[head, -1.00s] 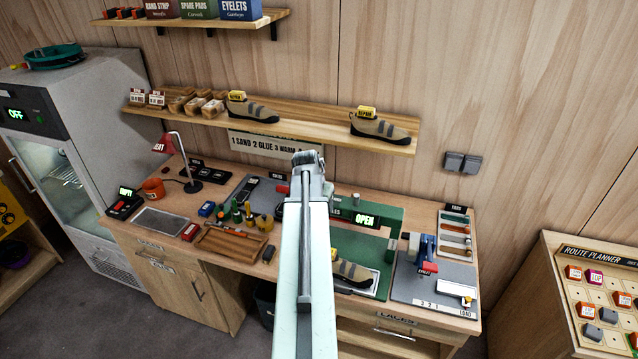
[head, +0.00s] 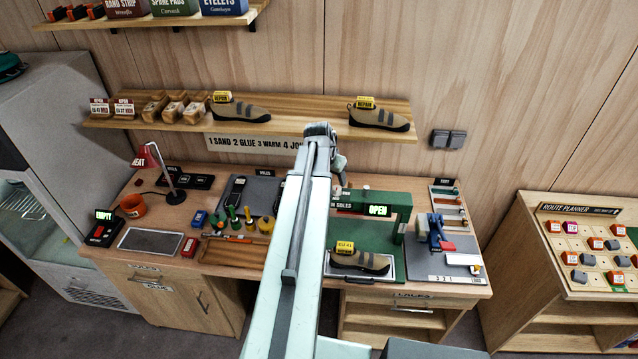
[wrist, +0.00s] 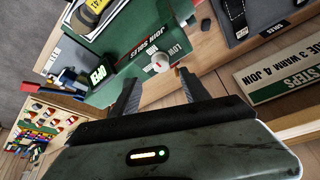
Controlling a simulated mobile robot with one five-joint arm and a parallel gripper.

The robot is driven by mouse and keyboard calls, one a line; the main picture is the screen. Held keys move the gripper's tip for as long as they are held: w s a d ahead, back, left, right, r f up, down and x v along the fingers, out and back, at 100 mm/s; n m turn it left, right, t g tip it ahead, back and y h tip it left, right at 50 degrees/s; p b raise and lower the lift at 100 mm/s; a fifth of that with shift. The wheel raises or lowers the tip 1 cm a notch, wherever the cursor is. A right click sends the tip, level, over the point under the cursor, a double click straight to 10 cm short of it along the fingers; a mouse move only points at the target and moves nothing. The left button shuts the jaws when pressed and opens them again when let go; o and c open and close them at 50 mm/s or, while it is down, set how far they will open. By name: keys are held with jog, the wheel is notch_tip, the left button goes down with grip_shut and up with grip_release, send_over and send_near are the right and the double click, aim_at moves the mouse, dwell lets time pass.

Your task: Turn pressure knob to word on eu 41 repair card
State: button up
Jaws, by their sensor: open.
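The pressure knob (wrist: 159,63) is a round, pale knob with a red mark on the green sole press (wrist: 130,40), beside the word LOW. The press also shows in the head view (head: 400,203), with a lit OPEN display (head: 378,210); there my arm hides the knob. In the wrist view my gripper (wrist: 158,77) is open and empty, its fingers on either side of the knob in the picture; I cannot tell whether they touch it.
A shoe with a yellow tag (head: 361,261) lies on the press's tray. A steps sign (head: 240,143) hangs under the shelf (head: 310,118). Bottles and a wooden tray (head: 235,255) crowd the bench left of my arm. A blue tool (head: 437,230) stands right of the press.

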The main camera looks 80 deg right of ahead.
aim_at(336, 188)
jog(key=b+x, duration=0.6)
jog(key=x, duration=0.1)
jog(key=shift+w+a+f+b, duration=0.1)
jog(key=shift+w+f+b, duration=0.15)
jog(key=shift+b, duration=0.1)
jog(key=shift+s+d+f+b, duration=0.1)
jog(key=shift+d+f+b, duration=0.2)
jog(key=shift+b, duration=0.1)
jog(key=shift+r, duration=0.1)
